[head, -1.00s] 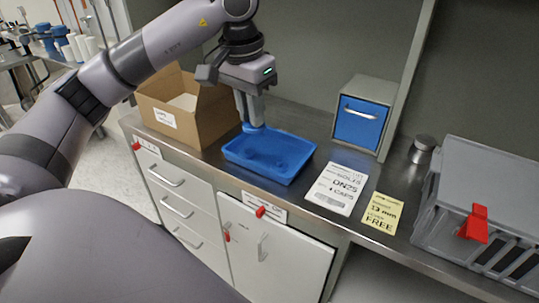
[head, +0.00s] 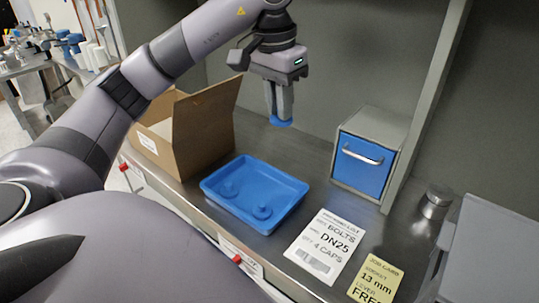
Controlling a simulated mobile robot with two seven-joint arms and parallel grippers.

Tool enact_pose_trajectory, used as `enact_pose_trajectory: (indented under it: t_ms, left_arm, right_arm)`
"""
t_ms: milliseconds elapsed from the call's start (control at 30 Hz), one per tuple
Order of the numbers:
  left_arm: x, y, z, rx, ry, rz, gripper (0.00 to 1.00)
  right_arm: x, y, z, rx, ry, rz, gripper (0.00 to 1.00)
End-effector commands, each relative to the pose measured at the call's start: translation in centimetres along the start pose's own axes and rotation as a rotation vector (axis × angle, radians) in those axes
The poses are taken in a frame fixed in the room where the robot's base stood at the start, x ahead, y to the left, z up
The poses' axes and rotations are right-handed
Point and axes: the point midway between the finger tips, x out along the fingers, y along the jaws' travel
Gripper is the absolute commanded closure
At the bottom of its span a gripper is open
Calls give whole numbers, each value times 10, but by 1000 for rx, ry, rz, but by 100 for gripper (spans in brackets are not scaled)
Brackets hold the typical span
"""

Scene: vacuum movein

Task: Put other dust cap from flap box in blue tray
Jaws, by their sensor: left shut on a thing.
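My left gripper (head: 280,112) points down, shut on a small blue dust cap (head: 281,122) at its fingertips. It holds the cap in the air, in the picture just above the back right part of the blue tray (head: 258,184). The tray sits on the steel counter, and two round blue caps (head: 262,211) lie inside it, one at the left and one nearer the front. The open cardboard flap box (head: 203,127) stands left of the tray with a flap raised. Its inside is mostly hidden by that flap. My right gripper is out of view.
A grey box with a blue drawer front (head: 362,168) stands behind the tray to the right. A printed parts list (head: 322,246) and a yellow job card (head: 375,279) lie right of the tray. A metal cylinder (head: 436,202) and a grey case (head: 485,250) stand farther right.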

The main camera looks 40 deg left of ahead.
Motion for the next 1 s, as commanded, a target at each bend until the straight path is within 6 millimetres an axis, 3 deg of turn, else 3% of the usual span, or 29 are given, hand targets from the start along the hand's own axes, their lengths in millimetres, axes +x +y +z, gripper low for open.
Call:
enact_pose_trajectory:
  t_ms: [300, 700, 1000]
  left_arm:
    - [60, 1, 8, 2, -5, 1, 100]
    - [142, 0, 19, 1, -4, -1, 100]
    - [166, 0, 21, 0, -2, -1, 100]
  right_arm:
    - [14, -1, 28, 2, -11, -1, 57]
    - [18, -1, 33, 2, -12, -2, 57]
    - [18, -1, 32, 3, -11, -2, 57]
